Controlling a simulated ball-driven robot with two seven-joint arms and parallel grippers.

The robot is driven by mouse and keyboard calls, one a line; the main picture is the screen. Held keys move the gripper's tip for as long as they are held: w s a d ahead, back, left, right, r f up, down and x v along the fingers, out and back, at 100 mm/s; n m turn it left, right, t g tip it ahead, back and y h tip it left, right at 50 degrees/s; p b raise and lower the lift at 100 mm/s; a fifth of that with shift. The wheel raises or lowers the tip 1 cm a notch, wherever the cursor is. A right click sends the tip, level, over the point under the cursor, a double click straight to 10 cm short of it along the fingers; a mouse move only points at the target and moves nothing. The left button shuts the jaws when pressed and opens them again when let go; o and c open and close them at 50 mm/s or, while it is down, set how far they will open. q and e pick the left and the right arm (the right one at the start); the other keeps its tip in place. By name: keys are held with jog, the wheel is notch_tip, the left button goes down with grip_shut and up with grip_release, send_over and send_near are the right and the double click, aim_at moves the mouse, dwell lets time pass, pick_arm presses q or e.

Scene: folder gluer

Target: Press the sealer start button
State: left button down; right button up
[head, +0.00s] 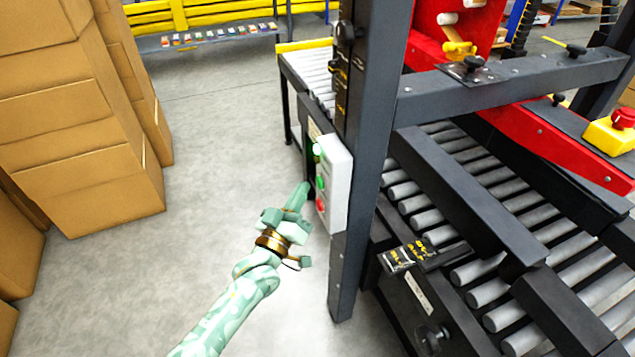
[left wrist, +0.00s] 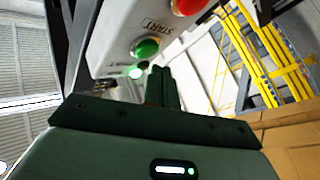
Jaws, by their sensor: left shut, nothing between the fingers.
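A light grey control box (head: 338,185) is mounted on the dark post of the sealer. It carries a green start button (head: 320,183), a red button (head: 320,204) below it and a lit pale-green lamp (head: 319,150) above. My left gripper (head: 304,187) is shut and empty, its fingertips just left of the green button. In the left wrist view, the closed fingers (left wrist: 158,84) point up toward the green button (left wrist: 145,48), beside the word START. The red button (left wrist: 188,5) and glowing lamp (left wrist: 135,72) also show. I cannot tell whether the fingertips touch the button. My right gripper is not in view.
The sealer's dark post (head: 365,130) and roller conveyor (head: 500,270) stand right of the box. Stacked cardboard boxes (head: 80,130) stand at left. A red emergency stop on a yellow box (head: 612,130) is at far right. Grey floor between is clear.

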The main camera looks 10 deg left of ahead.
pick_arm(q)
jog(key=s+a, duration=0.1)
jog(key=s+a+p, duration=0.1)
jog(key=a, duration=0.1)
jog(key=s+a+p, duration=0.1)
jog(key=shift+s+a, duration=0.1)
jog(key=shift+a, duration=0.3)
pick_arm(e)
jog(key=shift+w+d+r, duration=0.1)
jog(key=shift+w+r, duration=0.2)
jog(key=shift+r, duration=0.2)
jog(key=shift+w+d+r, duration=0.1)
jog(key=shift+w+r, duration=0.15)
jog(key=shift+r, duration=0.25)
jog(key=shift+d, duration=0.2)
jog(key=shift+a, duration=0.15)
